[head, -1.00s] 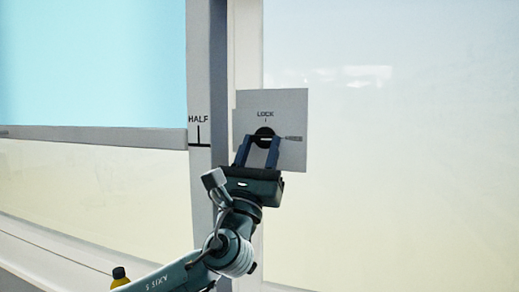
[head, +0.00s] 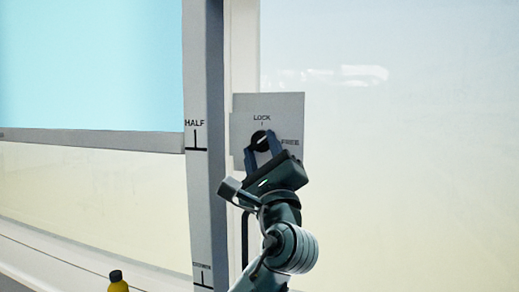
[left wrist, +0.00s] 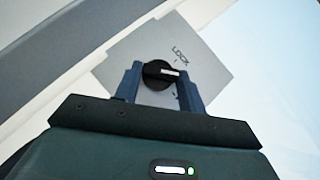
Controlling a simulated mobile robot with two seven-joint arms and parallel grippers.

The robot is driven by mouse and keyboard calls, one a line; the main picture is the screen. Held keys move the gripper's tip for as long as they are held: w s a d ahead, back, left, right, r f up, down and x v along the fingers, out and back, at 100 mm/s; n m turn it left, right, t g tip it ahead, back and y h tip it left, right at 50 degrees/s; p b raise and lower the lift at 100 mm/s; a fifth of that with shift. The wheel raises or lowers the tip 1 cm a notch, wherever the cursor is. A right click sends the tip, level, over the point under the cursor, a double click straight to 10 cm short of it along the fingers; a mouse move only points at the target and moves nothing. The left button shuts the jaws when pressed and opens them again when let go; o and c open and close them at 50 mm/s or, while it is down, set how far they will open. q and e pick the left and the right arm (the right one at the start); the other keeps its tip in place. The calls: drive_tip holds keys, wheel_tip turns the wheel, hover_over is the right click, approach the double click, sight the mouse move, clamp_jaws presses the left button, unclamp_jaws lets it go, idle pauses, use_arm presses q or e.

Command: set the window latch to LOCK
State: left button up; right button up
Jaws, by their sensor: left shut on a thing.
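The window latch is a round black knob (head: 261,139) with a white pointer line, on a grey square plate (head: 291,110) marked LOCK above and FREE to the right. In the head view the pointer slants up to the right, between the two marks. In the left wrist view the knob (left wrist: 155,72) sits between my fingertips. My left gripper (head: 264,147) is shut on the knob and is tilted in the head view. The fingers hide the knob's lower sides. My right gripper is not in view.
A grey upright post (head: 203,80) with HALF and a lower mark stands left of the plate. A window with a blue pane (head: 90,65) is further left. A yellow bottle (head: 118,284) stands at the bottom left. The pale panel at right is clear.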

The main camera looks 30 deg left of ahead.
use_arm(q)
drive_tip(key=n+g+p, duration=0.1)
drive_tip(key=n, duration=0.1)
drive_tip(key=n+g, duration=0.2)
drive_tip(key=r+n+g+p, duration=0.1)
drive_tip(key=n+g, duration=0.1)
drive_tip(key=shift+w+d+p, duration=0.1)
drive_tip(key=shift+d+p, duration=0.2)
drive_tip(key=shift+p, duration=0.05)
drive_tip(key=shift+r+n+g+h+p, duration=0.2)
drive_tip(key=shift+n+g+h+p, duration=0.1)
drive_tip(key=shift+n+g+p, duration=0.7)
drive_tip(key=shift+n+g+h+p, duration=0.3)
drive_tip(key=shift+n+h+p, duration=0.2)
drive_tip(key=shift+n+p, duration=0.5)
drive_tip(key=shift+n+h+p, duration=0.4)
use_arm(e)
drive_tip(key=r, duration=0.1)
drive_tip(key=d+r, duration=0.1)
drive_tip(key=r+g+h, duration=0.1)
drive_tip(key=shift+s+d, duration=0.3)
use_arm(q)
drive_tip(key=shift+g, duration=0.4)
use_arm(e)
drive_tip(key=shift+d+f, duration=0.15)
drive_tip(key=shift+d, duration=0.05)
use_arm(q)
drive_tip(key=o, duration=1)
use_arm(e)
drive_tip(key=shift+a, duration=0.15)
